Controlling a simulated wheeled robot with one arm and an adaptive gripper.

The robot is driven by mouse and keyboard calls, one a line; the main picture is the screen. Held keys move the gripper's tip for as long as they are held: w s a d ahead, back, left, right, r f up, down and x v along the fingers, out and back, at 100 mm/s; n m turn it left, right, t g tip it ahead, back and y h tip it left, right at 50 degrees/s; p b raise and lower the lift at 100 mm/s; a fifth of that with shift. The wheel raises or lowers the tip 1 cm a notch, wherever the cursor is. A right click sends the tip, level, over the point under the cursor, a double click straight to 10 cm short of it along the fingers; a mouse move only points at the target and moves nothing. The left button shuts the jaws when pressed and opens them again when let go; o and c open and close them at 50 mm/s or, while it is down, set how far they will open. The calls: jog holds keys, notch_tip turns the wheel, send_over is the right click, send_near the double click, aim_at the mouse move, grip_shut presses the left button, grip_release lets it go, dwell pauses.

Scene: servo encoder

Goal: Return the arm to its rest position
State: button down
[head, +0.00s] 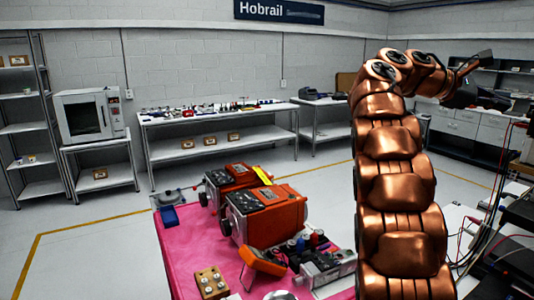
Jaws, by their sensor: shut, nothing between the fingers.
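My copper-coloured arm (397,190) rises up the right side of the view, and its upper end bends over to the right. My gripper (474,64) is small and dark at the arm's upper right end, high above the floor. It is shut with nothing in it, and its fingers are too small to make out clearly. It is well apart from the pink-covered table (185,255).
Two orange instrument cases (265,213), an orange meter (262,262) and a wooden block (211,283) sit on the pink table. A white bench (220,150) and an oven (88,115) stand behind. Cables (490,210) hang at the right. The floor at left is clear.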

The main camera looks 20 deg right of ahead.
jog(key=w+a+f+t+y, duration=0.2)
jog(key=a+f+t+y, duration=0.1)
jog(key=a+f, duration=0.9)
jog(key=w+a+f+t+y, duration=0.2)
jog(key=w+a+f+t, duration=0.15)
jog(key=a+f, duration=0.85)
jog(key=s+a+f+m+y, duration=0.1)
jog(key=s+a+f+y, duration=0.1)
jog(key=s+a+f, duration=0.4)
jog(key=s+a+f+m+y, duration=0.1)
jog(key=s+a+f+y, duration=0.2)
jog(key=a, duration=1)
jog(key=s+a+f+m+y, duration=0.1)
jog(key=s+a+f+y, duration=0.2)
jog(key=s+a+f, duration=0.6)
jog(key=shift+s+a+m, duration=0.4)
jog(key=shift+s+a, duration=0.25)
jog(key=shift+g, duration=0.25)
